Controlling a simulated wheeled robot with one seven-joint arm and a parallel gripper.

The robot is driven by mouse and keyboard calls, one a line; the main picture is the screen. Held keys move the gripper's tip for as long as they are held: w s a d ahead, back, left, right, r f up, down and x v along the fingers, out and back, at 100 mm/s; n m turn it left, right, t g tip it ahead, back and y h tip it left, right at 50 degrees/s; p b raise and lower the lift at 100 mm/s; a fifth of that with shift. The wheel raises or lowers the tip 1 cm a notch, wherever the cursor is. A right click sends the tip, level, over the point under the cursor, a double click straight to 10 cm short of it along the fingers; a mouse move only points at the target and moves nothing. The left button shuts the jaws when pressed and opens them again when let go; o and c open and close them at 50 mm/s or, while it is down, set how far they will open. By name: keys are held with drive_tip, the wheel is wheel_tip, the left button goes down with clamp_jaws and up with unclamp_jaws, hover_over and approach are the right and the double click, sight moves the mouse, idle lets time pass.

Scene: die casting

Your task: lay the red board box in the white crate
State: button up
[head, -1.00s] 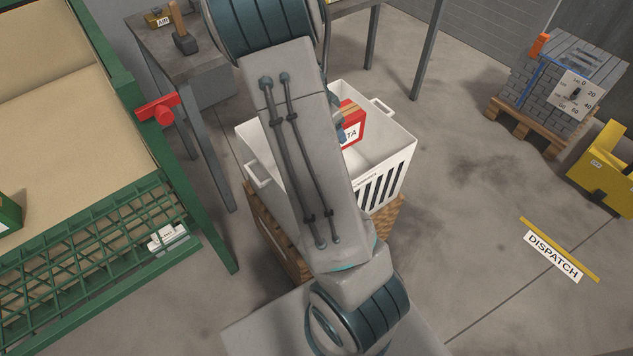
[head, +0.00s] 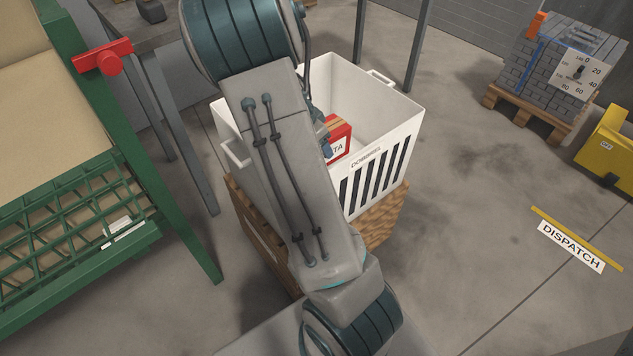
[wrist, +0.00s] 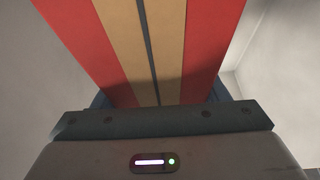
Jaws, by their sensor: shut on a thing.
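The red board box (head: 338,143) has a tan stripe and a white label, and shows inside the white crate (head: 388,137) in the head view. My arm hides its left part. My gripper (head: 326,130) is mostly behind my arm and is shut on the box. In the wrist view the red and tan box face (wrist: 155,50) fills the middle, held at my gripper (wrist: 160,105), with pale crate walls on both sides. Whether the box touches the crate floor is hidden.
The crate stands on a brown wooden base (head: 385,222). A green frame with a mesh shelf (head: 80,215) and a red handle (head: 103,58) stands at the left. A pallet of grey blocks (head: 560,70) and a yellow object (head: 608,145) are at the right. The floor by the DISPATCH sign (head: 570,246) is clear.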

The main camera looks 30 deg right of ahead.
drive_tip(key=shift+f+b, duration=2.05)
drive_tip(key=shift+f, duration=3.05)
drive_tip(key=shift+f, duration=0.2)
drive_tip(key=o, duration=1.6)
drive_tip(key=shift+r, duration=0.15)
drive_tip(key=p+v, duration=0.3)
drive_tip(key=v, duration=0.4)
drive_tip(key=shift+a+r, duration=0.1)
drive_tip(key=shift+r, duration=0.1)
